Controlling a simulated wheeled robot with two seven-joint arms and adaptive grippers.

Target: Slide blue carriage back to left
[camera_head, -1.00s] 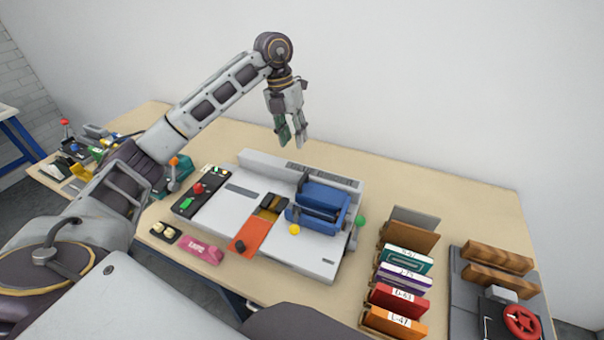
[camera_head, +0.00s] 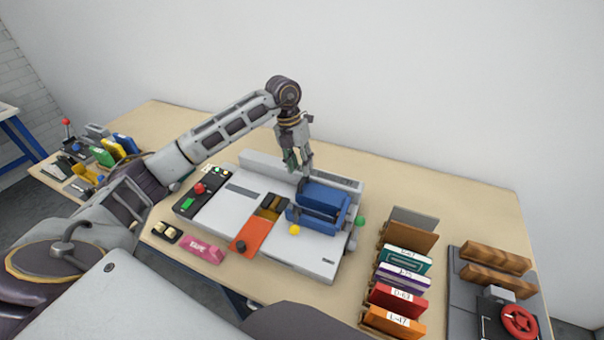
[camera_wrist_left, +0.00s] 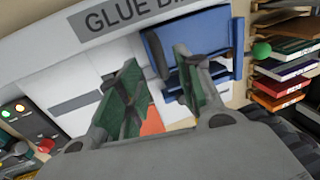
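The blue carriage (camera_head: 320,205) sits at the right end of the white glue binder (camera_head: 225,210). It also shows in the left wrist view (camera_wrist_left: 195,45), at the upper right beyond my fingers. My left gripper (camera_head: 299,170) is above the back of the binder, just behind the carriage's left rear corner. In the left wrist view my left gripper (camera_wrist_left: 155,95) has its two green-padded fingers spread apart with nothing between them. Whether a finger touches the carriage, I cannot tell. My right gripper is not in view.
An orange plate (camera_head: 250,234) and a yellow knob (camera_head: 294,230) are at the binder's front. A control panel (camera_head: 203,190) with a red button is at its left. A rack of coloured books (camera_head: 402,275) stands right. A pink tape block (camera_head: 202,249) lies in front.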

